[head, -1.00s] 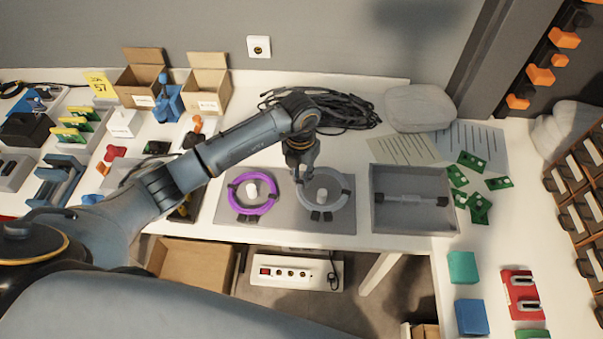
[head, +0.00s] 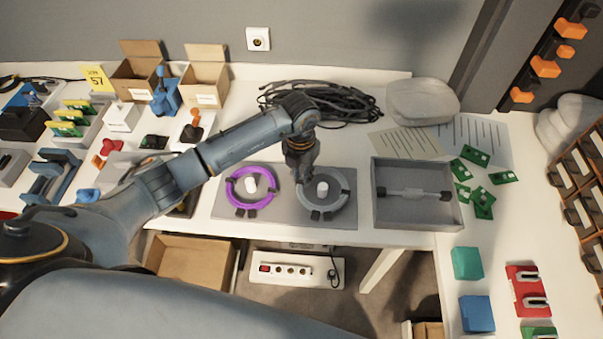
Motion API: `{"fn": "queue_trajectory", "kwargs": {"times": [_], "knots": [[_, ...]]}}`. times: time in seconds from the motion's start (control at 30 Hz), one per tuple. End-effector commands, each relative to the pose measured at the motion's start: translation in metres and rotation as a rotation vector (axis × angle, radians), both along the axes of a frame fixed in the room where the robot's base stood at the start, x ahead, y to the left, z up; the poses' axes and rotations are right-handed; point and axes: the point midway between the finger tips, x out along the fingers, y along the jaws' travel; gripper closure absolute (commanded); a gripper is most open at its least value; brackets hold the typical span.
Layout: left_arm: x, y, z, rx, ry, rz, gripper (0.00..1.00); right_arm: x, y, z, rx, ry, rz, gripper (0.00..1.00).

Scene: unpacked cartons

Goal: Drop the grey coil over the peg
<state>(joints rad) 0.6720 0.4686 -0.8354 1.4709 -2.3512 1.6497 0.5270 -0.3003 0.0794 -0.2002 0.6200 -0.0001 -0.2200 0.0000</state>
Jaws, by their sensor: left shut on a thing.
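The grey coil (head: 340,206) is a ring with dark clips, on the right half of a grey board (head: 283,212) in the head view. A white peg (head: 322,188) shows inside its opening, so the coil is seen around the peg. I cannot tell whether the coil lies flat on the board or is slightly above it. My left gripper (head: 302,181) is shut on the coil's left side, and its fingertips partly cover the ring there. A purple coil (head: 233,201) lies around another white peg (head: 251,185) to the left. My right gripper is not in view.
A grey tray (head: 376,218) holding a grey bar stands right of the board. A black cable bundle (head: 345,107) lies behind. Green circuit boards (head: 484,203) are scattered at right. Cartons (head: 206,83) stand back left. The table's front edge is close to the board.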

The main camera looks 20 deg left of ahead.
Motion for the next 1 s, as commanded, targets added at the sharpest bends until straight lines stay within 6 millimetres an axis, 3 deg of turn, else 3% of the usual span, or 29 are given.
{"fn": "queue_trajectory", "kwargs": {"times": [0.57, 0.6, 0.7, 1.0], "knots": [[0.000, 0.000, -0.018, -0.001, -0.001, 0.001, 1.00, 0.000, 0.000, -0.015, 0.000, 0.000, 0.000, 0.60], [0.001, 0.000, -0.016, -0.001, -0.002, 0.001, 0.72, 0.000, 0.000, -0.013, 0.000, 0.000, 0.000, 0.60], [0.000, 0.000, -0.016, -0.001, -0.001, 0.001, 0.53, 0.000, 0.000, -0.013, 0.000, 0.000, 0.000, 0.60], [0.000, 0.000, -0.016, 0.000, 0.000, 0.000, 0.53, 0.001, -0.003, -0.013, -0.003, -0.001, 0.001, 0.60]]}}
